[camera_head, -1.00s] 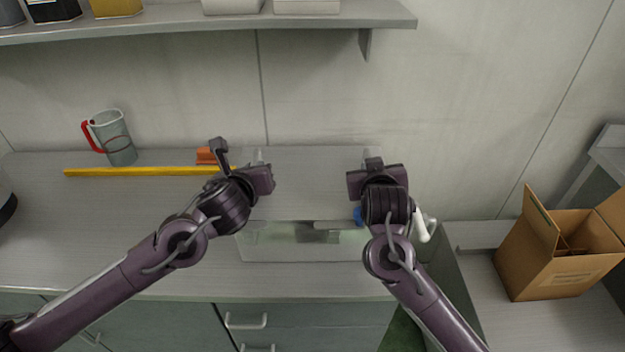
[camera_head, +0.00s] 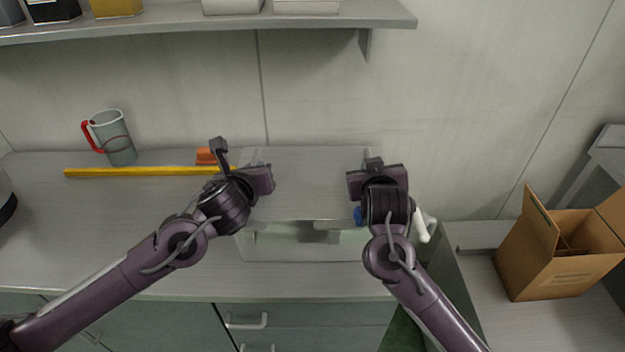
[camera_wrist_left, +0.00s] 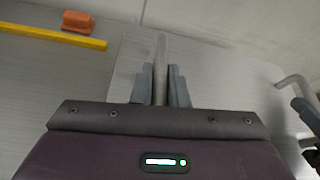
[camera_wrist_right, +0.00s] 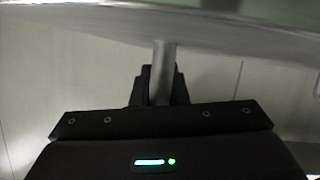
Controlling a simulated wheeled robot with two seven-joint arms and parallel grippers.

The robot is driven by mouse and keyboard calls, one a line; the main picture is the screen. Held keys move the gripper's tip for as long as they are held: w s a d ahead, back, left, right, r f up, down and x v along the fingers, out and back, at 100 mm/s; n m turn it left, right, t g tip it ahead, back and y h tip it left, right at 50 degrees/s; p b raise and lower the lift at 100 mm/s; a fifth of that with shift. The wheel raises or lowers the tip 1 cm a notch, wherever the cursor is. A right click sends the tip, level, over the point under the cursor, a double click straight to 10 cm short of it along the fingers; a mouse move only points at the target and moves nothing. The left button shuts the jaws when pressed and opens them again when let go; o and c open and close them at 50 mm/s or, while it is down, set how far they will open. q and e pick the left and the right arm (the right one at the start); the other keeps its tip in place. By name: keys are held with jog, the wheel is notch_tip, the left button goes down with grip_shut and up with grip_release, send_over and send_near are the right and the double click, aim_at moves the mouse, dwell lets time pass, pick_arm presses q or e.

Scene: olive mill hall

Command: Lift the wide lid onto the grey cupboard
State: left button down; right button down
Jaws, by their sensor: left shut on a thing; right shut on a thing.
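The wide lid (camera_head: 310,185) is a flat grey metal sheet with an upright handle at each end. It lies over a pale box-like container (camera_head: 300,248) on the worktop; whether it touches the container cannot be told. My left gripper (camera_head: 264,162) is shut on the lid's left handle, whose bar shows between the fingers in the left wrist view (camera_wrist_left: 160,72). My right gripper (camera_head: 371,160) is shut on the right handle; a grey bar shows between its fingers in the right wrist view (camera_wrist_right: 162,72). No separate grey cupboard is clearly seen; grey-green drawers (camera_head: 300,322) are below the worktop.
A grey jug with a red handle (camera_head: 113,140), a yellow bar (camera_head: 140,171) and an orange block (camera_head: 206,156) are at the left. A wall shelf (camera_head: 330,20) hangs above. An open cardboard box (camera_head: 545,265) stands right. A white-handled thing (camera_head: 421,226) is beside my right arm.

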pick_arm(q)
jog(key=shift+w+r, duration=0.1)
jog(key=shift+r, duration=0.1)
pick_arm(e)
jog(key=shift+r, duration=0.25)
